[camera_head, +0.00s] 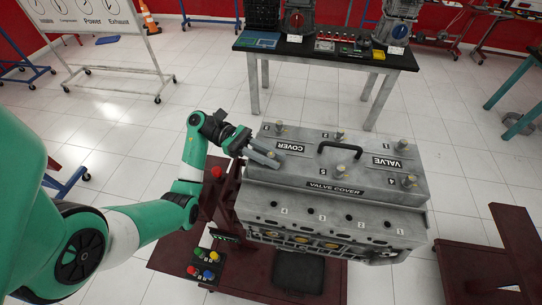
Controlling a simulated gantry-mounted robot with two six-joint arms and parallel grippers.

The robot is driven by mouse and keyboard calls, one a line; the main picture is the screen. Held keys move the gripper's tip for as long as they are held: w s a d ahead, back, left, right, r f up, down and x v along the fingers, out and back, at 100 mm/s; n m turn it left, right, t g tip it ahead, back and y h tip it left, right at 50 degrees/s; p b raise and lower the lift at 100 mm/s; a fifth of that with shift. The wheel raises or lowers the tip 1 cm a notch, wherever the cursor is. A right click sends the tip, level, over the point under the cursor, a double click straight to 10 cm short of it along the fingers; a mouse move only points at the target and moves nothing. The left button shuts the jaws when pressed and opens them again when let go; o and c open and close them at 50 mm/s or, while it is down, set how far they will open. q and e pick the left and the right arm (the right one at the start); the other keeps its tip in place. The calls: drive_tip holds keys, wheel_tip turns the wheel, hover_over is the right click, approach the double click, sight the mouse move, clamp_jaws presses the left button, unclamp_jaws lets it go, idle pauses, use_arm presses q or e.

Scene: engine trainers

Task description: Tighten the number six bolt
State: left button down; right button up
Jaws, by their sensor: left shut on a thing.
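The engine's grey valve cover (345,190) has several upright bolts along its two long edges. Along the near edge are a bolt (409,180) beside a 4 and a bolt (324,172) beside a 5. The near-left bolt (271,154), in the number six place by that order, is at my left gripper (264,158); its own number is hidden. My left gripper reaches in from the left, its fingers low over the cover's left end and shut around this bolt. The fingers hide most of the bolt. My right gripper is not in view.
A black handle (340,149) arches over the cover's middle. A dark red stand (180,263) bears the engine, with a button box (204,267) at its front left. A black-topped table (300,50) with parts stands behind. A whiteboard (85,16) stands at the back left.

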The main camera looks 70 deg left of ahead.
sight(271, 156)
use_arm(q)
drive_tip(key=c, duration=0.7)
unclamp_jaws()
drive_tip(key=shift+c, duration=0.2)
drive_tip(key=shift+r, duration=0.1)
wheel_tip(271, 156, up, 4)
drive_tip(key=shift+d+f, duration=0.15)
drive_tip(key=shift+f, duration=0.1)
drive_tip(key=s+d+r+p, duration=0.1)
drive_tip(key=s+d+r, duration=0.8)
drive_tip(key=d, duration=0.1)
drive_tip(key=shift+s+d+r, duration=0.15)
drive_tip(key=shift+r, duration=0.05)
